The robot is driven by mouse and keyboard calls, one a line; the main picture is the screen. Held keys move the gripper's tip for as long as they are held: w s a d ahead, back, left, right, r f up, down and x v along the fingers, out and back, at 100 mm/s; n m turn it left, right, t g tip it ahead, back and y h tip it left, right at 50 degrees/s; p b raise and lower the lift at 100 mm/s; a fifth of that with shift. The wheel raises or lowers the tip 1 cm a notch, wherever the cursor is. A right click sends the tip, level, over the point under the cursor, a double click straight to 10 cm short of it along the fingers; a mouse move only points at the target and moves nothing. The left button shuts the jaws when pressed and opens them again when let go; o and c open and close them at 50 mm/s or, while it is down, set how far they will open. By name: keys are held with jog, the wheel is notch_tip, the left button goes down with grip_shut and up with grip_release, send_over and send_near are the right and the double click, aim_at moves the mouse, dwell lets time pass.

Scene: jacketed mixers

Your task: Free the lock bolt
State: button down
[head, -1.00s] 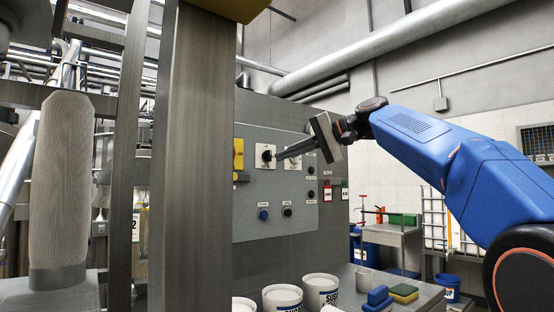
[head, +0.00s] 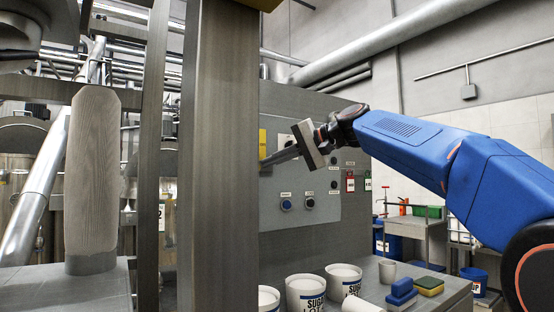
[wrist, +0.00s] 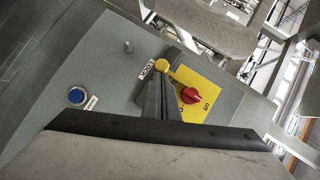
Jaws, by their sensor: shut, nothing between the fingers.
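In the wrist view a yellow plate (wrist: 200,85) on the grey panel carries a red rotary knob (wrist: 192,96). A yellow bolt-like piece with a rounded end (wrist: 163,66) lies across the plate's edge, beside a small label that seems to read LOCK (wrist: 146,69). My gripper (wrist: 155,84) is shut and empty. Its grey fingers point at the panel, with their tips close to the yellow piece; I cannot tell whether they touch. In the head view my gripper (head: 268,161) is by the yellow plate (head: 262,146), which the post partly hides.
The panel (head: 330,205) also has a blue button (head: 286,205); a bare metal stud (wrist: 128,46) shows in the wrist view. A thick post (head: 222,160) stands left of the gripper. White tubs (head: 305,292) and sponges (head: 402,292) sit on the bench below.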

jog(key=s+a, duration=0.2)
jog(key=a, duration=0.1)
jog(key=shift+s+a, duration=0.25)
jog(key=shift+a, duration=0.05)
dwell(0.3)
jog(key=shift+d+r, duration=0.1)
